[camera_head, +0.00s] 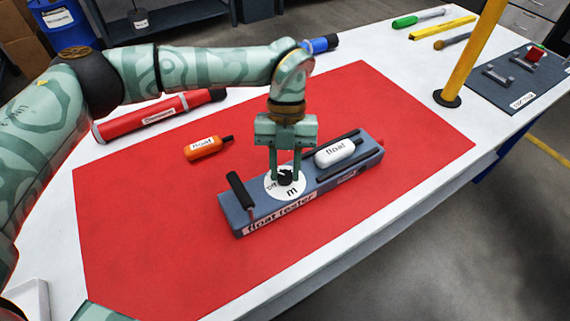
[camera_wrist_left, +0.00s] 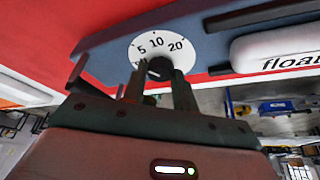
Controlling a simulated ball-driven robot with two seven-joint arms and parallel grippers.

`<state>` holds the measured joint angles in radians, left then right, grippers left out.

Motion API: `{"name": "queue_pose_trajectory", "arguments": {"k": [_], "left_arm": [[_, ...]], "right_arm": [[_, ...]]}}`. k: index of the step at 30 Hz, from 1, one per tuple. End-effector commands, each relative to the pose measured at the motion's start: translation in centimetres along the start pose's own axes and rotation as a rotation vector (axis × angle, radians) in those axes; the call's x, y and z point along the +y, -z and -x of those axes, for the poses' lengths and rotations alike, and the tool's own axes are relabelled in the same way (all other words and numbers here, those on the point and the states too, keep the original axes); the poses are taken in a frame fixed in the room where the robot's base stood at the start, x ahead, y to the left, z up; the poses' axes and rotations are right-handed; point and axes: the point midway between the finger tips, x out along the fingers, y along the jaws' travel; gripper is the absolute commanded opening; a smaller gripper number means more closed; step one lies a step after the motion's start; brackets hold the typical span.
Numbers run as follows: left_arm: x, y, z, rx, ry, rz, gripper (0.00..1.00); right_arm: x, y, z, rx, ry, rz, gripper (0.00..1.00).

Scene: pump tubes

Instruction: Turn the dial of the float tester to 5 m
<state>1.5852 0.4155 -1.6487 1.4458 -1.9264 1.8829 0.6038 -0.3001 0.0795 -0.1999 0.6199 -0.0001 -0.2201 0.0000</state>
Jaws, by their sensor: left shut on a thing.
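The float tester (camera_head: 335,186) is a blue-grey block lying on the red mat. Its white round dial (camera_head: 273,187) has a black knob (camera_head: 285,178) in the middle. In the left wrist view the dial (camera_wrist_left: 177,43) shows the marks 5, 10 and 20, with another mark partly hidden by a finger. My left gripper (camera_head: 285,177) points down over the dial, shut on the black knob, which also shows between the fingers in the left wrist view (camera_wrist_left: 159,68). I cannot tell which mark the knob points to. My right gripper is not in view.
A white float (camera_head: 335,153) rests on the tester, right of the dial; a black handle (camera_head: 240,190) stands left of it. A yellow post (camera_head: 470,50) stands at the right. The mat's front is clear.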

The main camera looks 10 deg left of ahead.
Motion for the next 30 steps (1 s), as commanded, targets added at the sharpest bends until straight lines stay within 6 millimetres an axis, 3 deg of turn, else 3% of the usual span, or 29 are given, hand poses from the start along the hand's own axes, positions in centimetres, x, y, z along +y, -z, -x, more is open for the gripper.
{"name": "queue_pose_trajectory", "arguments": {"k": [3,4,6,17,20,30], "left_arm": [[0.0,0.0,0.0,0.000,0.000,0.000,0.06],[0.0,0.0,0.0,0.000,0.000,0.000,0.34],[0.0,0.0,0.0,0.000,0.000,0.000,0.50],[0.0,0.0,0.6,-0.002,0.000,0.001,0.50],[0.0,0.0,2.3,-0.005,0.001,0.003,0.50],[-0.1,0.1,11.4,-0.006,0.002,0.002,0.50]], "right_arm": [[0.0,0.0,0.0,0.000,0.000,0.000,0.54],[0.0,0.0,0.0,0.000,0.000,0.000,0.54],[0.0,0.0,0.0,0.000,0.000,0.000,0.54],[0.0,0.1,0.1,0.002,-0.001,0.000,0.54],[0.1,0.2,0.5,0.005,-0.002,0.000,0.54],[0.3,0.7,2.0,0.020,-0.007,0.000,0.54]]}}
